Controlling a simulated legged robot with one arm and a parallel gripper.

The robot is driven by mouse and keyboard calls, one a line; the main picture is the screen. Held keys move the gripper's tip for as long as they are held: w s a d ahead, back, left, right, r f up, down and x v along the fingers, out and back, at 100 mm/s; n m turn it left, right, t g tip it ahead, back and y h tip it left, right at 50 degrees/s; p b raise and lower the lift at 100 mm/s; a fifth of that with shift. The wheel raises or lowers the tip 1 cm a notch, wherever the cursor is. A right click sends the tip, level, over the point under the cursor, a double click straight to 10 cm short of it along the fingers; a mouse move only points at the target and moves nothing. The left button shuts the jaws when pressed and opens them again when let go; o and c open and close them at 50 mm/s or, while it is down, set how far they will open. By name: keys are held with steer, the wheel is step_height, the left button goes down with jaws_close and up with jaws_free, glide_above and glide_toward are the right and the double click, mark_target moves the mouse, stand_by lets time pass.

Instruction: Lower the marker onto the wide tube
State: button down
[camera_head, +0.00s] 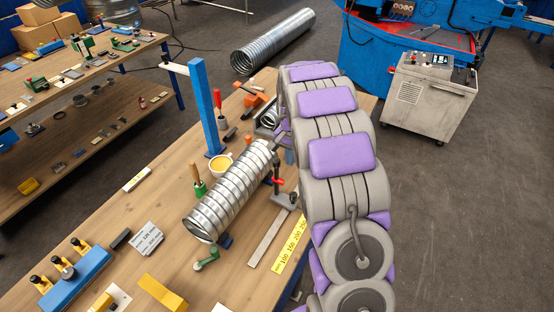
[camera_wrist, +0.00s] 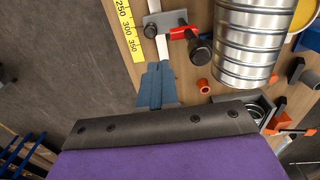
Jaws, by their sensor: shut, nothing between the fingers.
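The wide tube (camera_head: 230,190) is a ribbed, shiny metal spiral duct lying along the table. It also shows in the wrist view (camera_wrist: 248,45) at upper right. Beside it stands a small stand with a grey base (camera_head: 285,200), a dark post and a red lever (camera_head: 277,181). This looks like the marker, but I cannot be sure. In the wrist view the red lever (camera_wrist: 178,33) and a black knob sit close to the tube. My gripper (camera_wrist: 158,70) is shut and empty, with blue-grey fingers a little short of the stand. My arm hides part of the table in the head view.
A yellow scale (camera_head: 290,243) and a grey metal strip (camera_head: 267,238) lie near the table's right edge. An orange ring (camera_wrist: 203,86) lies near the fingers.

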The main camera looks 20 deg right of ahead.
mark_target(279, 160)
steer(key=shift+f+b, duration=0.35)
steer(key=shift+f, duration=1.75)
steer(key=shift+w+a, duration=0.1)
steer(key=shift+w+a+f+p, duration=0.1)
steer(key=shift+w+a+f, duration=0.1)
steer(key=shift+w+a, duration=0.6)
steer(key=shift+w+a+f+p, duration=0.2)
steer(key=shift+w+a, duration=0.35)
steer(key=shift+w, duration=0.4)
steer(key=shift+w+a+f+p, duration=0.1)
steer(key=shift+w+a+f, duration=0.1)
steer(key=shift+w+a, duration=0.6)
steer(key=shift+d, duration=0.15)
steer(key=shift+s+d, duration=0.75)
steer(key=shift+s, duration=0.2)
steer(key=shift+r+p, duration=0.7)
steer(key=shift+r, duration=3.8)
